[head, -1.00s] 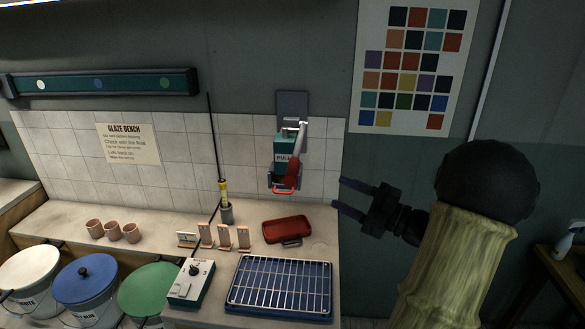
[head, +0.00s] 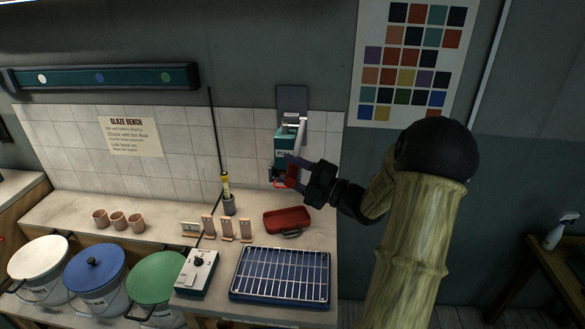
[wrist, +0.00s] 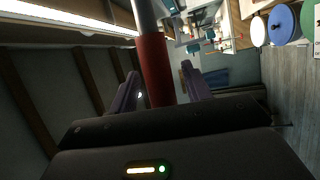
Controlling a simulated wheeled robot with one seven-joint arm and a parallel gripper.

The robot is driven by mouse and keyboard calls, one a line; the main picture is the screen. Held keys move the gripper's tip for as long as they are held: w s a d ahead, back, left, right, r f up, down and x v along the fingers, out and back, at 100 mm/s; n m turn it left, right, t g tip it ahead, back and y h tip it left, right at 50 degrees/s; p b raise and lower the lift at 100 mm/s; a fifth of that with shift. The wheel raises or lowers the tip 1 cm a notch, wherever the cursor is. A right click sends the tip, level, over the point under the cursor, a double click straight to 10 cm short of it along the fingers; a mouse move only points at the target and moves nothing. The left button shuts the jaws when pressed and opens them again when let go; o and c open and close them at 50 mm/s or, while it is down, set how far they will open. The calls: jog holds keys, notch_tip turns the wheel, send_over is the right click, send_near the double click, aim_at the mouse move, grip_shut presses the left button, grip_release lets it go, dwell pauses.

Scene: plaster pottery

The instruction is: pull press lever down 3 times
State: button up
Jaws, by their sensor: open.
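The press (head: 285,140) is a teal wall-mounted box with a white label, on a grey plate above the bench. Its lever is a pale metal arm (head: 301,132) running down the right side to a red grip (head: 291,175). My gripper (head: 284,171) is open at the red grip, reaching in from the right; its fingers partly cover it in the head view. In the wrist view the red grip (wrist: 155,68) stands between the two open fingers of my gripper (wrist: 160,80), with gaps visible on both sides. The lever is low, beside the press box.
Below lie a red tray (head: 287,220), a blue tray with a wire rack (head: 281,274) and a control box (head: 196,273). The wall right of the press is clear below the colour chart (head: 411,60).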

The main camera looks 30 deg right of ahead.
grip_shut()
jog(key=shift+f, duration=0.2)
